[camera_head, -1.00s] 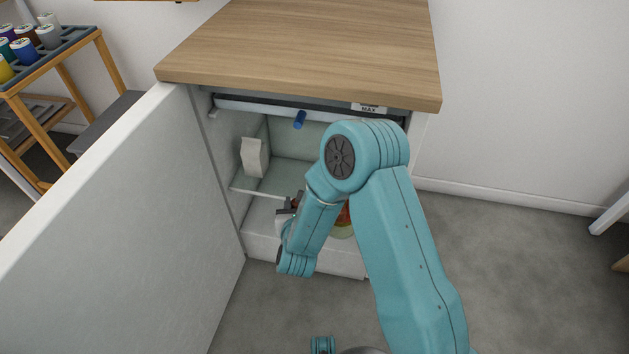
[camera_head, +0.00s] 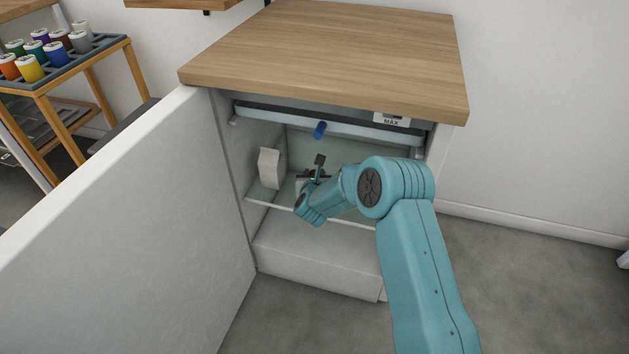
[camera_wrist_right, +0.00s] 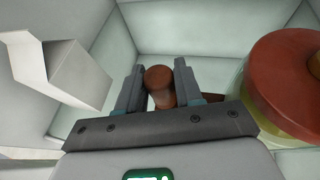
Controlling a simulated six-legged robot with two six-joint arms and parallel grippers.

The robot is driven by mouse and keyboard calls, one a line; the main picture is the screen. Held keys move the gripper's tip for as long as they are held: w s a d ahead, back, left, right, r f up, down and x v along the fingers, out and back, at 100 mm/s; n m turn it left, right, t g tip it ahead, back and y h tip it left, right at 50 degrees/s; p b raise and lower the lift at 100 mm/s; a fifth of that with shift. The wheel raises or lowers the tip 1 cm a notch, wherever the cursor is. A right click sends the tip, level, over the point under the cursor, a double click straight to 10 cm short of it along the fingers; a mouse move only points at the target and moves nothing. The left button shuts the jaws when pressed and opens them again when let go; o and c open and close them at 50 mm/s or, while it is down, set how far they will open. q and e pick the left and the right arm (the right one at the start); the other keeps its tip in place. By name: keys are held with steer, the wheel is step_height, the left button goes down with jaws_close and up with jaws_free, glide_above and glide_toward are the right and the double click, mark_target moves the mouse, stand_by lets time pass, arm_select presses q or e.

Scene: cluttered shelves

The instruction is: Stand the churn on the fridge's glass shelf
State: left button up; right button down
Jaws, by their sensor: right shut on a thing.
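The churn (camera_wrist_right: 290,85) shows at the right of the right wrist view as a jar with a red-brown lid and a yellow-green body. A brown round handle (camera_wrist_right: 159,80), which looks like part of it, sits between the fingers of my right gripper (camera_wrist_right: 158,88). The gripper is shut on this handle. In the head view my right gripper (camera_head: 313,178) is inside the open fridge, at about the glass shelf (camera_head: 262,203). My arm hides the jar there, and I cannot tell whether it touches the shelf. My left gripper is not in view.
A white carton (camera_head: 269,168) stands on the shelf's left; it also shows in the right wrist view (camera_wrist_right: 60,68). The fridge door (camera_head: 120,210) is open at left.

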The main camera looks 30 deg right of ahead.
steer(key=shift+f, duration=0.6)
steer(key=shift+r, duration=0.1)
steer(key=c, duration=0.7)
jaws_free()
steer(key=shift+c, duration=0.2)
